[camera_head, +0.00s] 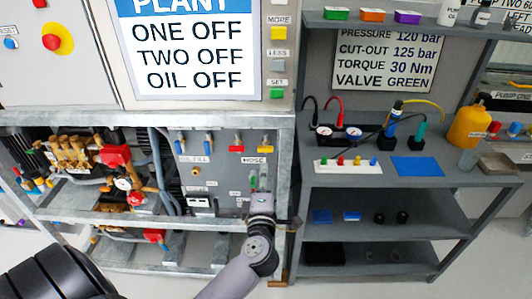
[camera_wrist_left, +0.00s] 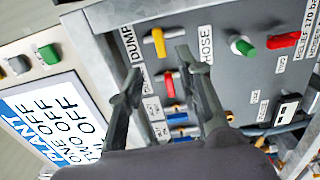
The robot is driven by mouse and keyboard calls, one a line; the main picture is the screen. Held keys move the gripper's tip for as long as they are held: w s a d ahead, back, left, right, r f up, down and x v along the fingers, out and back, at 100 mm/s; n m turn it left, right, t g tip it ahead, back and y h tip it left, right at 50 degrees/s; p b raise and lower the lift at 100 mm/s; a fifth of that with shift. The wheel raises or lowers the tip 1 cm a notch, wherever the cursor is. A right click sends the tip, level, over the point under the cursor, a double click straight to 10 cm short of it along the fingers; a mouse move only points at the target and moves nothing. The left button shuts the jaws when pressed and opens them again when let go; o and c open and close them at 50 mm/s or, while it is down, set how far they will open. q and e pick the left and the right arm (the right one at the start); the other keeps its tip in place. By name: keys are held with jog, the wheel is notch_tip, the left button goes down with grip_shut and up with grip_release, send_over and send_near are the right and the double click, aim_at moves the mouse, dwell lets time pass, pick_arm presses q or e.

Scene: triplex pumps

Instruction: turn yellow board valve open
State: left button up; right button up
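The yellow board valve (camera_wrist_left: 158,42) is a short yellow handle beside the DUMP label in the left wrist view. Its long side runs roughly up and down in that view. My left gripper (camera_wrist_left: 159,62) is open, with one fingertip on each side of the handle's line. The handle shows just beyond the tips, and I cannot tell whether they touch it. In the head view the valve (camera_head: 267,148) is small, at the right end of the valve row. My left gripper (camera_head: 262,180) is just below it. My right gripper is not in view.
A red valve (camera_wrist_left: 169,84) and blue valves (camera_wrist_left: 178,117) sit close by in the same row. A green valve (camera_wrist_left: 243,46) and another red valve (camera_wrist_left: 282,40) are to the right in the wrist view. A grey shelf (camera_head: 430,175) with tools stands right of the board.

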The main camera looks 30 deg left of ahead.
aim_at(265, 151)
pick_arm(q)
jog(key=x, duration=1)
jog(key=shift+c, duration=0.2)
grip_shut()
jog(key=shift+d, duration=0.1)
